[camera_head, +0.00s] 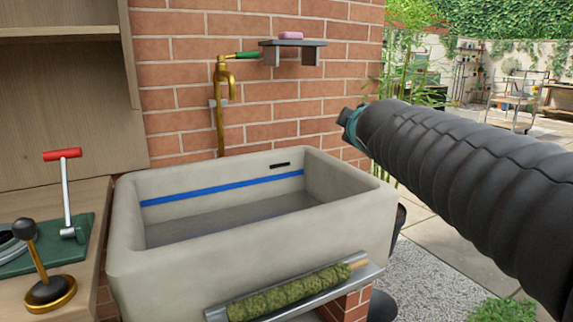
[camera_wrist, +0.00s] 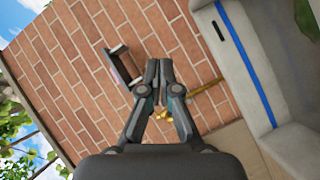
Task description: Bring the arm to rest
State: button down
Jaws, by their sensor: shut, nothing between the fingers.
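My gripper (camera_wrist: 160,68) shows in the wrist view with its two dark fingers together and nothing between them. It points toward the brick wall, which appears tilted in that view. In the head view my arm, in a black ribbed sleeve, reaches in from the right edge. Its dark and teal end is to the right of the stone sink (camera_head: 253,250), above the level of the rim and apart from the sink in the picture. The fingers cannot be made out clearly in the head view.
A brass tap (camera_head: 220,110) with a green handle stands behind the sink. A small wall shelf (camera_head: 292,44) holds a pink bar (camera_head: 290,35). A mossy pole (camera_head: 290,292) lies on a ledge at the sink's front. A red-handled lever (camera_head: 64,190) stands on the left bench.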

jog(key=s+d+f+m+g, duration=0.2)
jog(key=s+f+m+g, duration=0.8)
jog(key=s+f, duration=1.9)
jog(key=shift+f+m+y, duration=0.15)
jog(key=shift+m+y, duration=0.25)
jog(key=shift+m, duration=0.7)
jog(key=shift+d, duration=0.1)
